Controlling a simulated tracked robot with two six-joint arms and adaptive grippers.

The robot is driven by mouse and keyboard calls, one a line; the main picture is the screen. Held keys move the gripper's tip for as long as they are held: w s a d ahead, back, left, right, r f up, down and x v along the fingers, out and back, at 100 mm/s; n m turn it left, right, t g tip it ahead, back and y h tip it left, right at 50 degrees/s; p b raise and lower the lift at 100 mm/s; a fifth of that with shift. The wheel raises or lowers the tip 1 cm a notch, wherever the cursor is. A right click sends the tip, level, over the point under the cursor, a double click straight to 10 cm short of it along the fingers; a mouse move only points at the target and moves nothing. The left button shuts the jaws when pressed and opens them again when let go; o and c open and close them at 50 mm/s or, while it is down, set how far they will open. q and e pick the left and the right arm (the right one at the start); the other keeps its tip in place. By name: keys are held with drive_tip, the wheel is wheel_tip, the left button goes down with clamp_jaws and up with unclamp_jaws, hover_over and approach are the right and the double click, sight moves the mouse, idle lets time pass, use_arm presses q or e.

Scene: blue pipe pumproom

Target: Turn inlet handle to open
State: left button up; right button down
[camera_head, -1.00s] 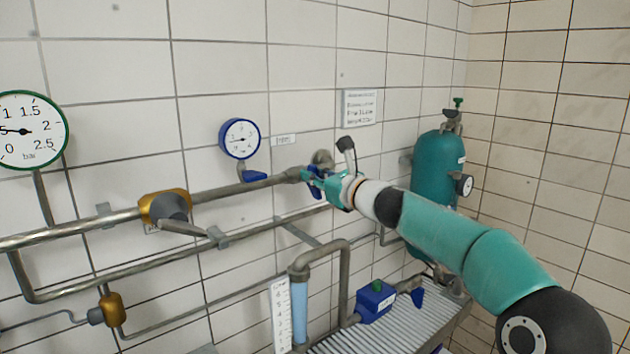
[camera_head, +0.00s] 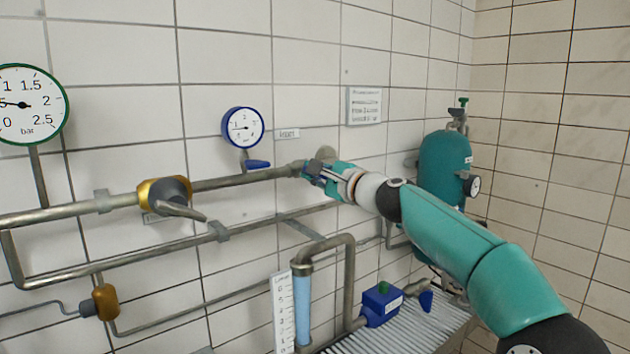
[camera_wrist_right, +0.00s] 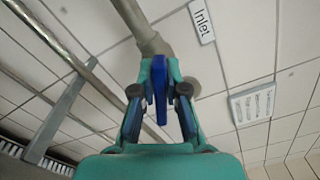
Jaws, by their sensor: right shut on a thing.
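The inlet handle (camera_wrist_right: 161,104) is a blue lever at the end of the grey pipe, below the "Inlet" label (camera_wrist_right: 201,21) in the right wrist view. My right gripper (camera_wrist_right: 160,84) is shut on this handle, with one finger on each side. In the head view my right gripper (camera_head: 316,173) is at the pipe's end, right of the blue-rimmed gauge, and mostly hides the handle. The "Inlet" label also shows on the wall in the head view (camera_head: 288,133). My left gripper is not in view.
A small blue-rimmed gauge (camera_head: 243,127) and a large green-rimmed gauge (camera_head: 28,104) are left. A brass valve with a grey lever (camera_head: 166,193) is on the upper pipe. A teal tank (camera_head: 443,166) stands right.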

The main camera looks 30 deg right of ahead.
drive_tip(key=n+b, duration=0.1)
drive_tip(key=f+n, duration=0.1)
drive_tip(key=n, duration=0.1)
drive_tip(key=n+b, duration=0.1)
drive_tip(key=n, duration=0.1)
drive_tip(key=shift+w+a+f+b, duration=0.1)
drive_tip(key=shift+a+f+b, duration=0.15)
drive_tip(key=shift+b, duration=0.1)
drive_tip(key=shift+n, duration=0.3)
drive_tip(key=c, duration=1.3)
unclamp_jaws()
drive_tip(key=shift+o, duration=0.5)
drive_tip(key=shift+r, duration=0.1)
drive_tip(key=shift+r, duration=0.1)
drive_tip(key=shift+s+d, duration=0.1)
drive_tip(key=shift+s, duration=0.15)
drive_tip(key=s, duration=1.1)
drive_tip(key=shift+s+d, duration=0.25)
drive_tip(key=shift+d, duration=0.15)
